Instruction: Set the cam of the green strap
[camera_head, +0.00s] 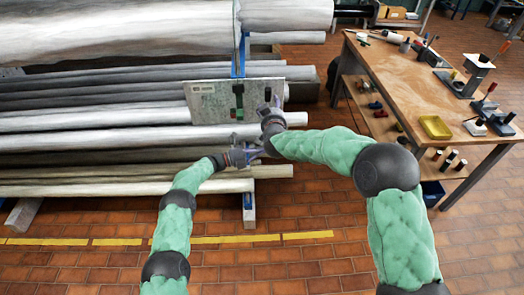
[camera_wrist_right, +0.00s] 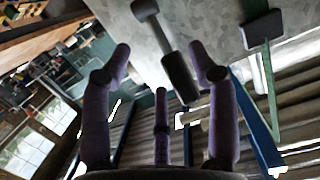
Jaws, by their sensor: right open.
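A grey metal plate (camera_head: 210,103) stands against the stacked poles. A green strap (camera_head: 239,100) with a dark buckle or cam runs down its face; in the right wrist view the strap (camera_wrist_right: 268,80) and its dark block (camera_wrist_right: 262,28) are at upper right. A grey lever with a dark grip (camera_wrist_right: 180,78) lies between my right fingers in that view. My right gripper (camera_head: 269,107) is open at the plate's lower right; it also shows in the wrist view (camera_wrist_right: 160,52). My left gripper (camera_head: 252,153) is lower, in front of the poles; its finger opening is unclear.
Long grey poles (camera_head: 90,138) lie stacked on a rack with a blue upright (camera_head: 248,201). A big mast (camera_head: 130,32) lies above. A wooden workbench (camera_head: 410,85) with tools and a yellow tray (camera_head: 435,127) stands at right. The brick floor is clear in front.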

